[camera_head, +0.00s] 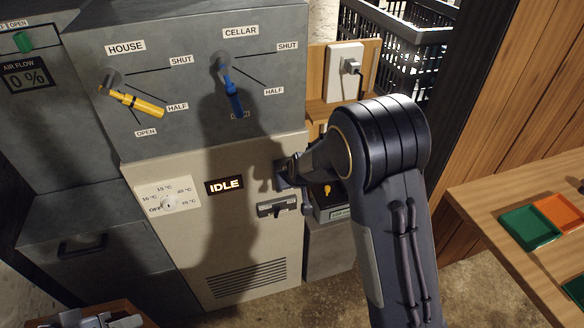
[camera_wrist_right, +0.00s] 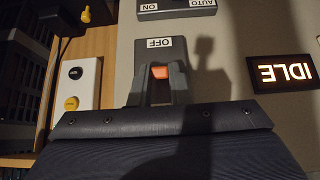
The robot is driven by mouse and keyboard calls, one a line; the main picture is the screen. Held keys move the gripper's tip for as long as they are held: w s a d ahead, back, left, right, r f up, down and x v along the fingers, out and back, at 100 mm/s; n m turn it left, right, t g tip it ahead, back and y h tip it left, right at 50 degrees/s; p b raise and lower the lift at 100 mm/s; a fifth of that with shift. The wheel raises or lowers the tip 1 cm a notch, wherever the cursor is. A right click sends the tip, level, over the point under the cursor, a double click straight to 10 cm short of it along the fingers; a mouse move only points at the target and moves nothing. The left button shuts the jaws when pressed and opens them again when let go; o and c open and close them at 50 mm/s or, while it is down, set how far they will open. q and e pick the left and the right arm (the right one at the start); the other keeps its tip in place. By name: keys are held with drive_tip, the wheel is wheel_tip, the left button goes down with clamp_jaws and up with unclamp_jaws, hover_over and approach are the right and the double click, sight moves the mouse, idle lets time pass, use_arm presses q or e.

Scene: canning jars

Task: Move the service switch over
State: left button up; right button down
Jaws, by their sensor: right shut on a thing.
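The service switch has an orange lever (camera_wrist_right: 159,72) just below an OFF label (camera_wrist_right: 159,43) in the right wrist view. My right gripper (camera_wrist_right: 157,80) is shut on this lever, with one dark finger on each side of it. In the head view my right gripper (camera_head: 287,174) is against the pale cabinet front, right of the lit IDLE display (camera_head: 225,185); the lever there is hidden by my gripper and arm. The display also shows upside down in the wrist view (camera_wrist_right: 283,73).
A grey switch unit (camera_head: 278,207) sits just below my gripper. The dial (camera_head: 168,204) is at the left. Yellow (camera_head: 137,103) and blue (camera_head: 232,97) valve handles are above. A wooden table with green (camera_head: 528,228) and orange (camera_head: 558,213) trays stands at the right.

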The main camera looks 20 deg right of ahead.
use_arm(q)
drive_tip(key=shift+r+p, duration=1)
drive_tip(key=shift+r, duration=0.55)
use_arm(e)
drive_tip(key=shift+w+r+g, duration=0.1)
drive_tip(key=shift+r+g, duration=0.05)
drive_tip(key=shift+g, duration=0.55)
drive_tip(key=c, duration=1.4)
unclamp_jaws()
drive_tip(key=shift+o, duration=0.2)
use_arm(q)
drive_tip(key=shift+f, duration=0.15)
use_arm(e)
drive_tip(key=v, duration=0.7)
drive_tip(key=shift+r, duration=0.3)
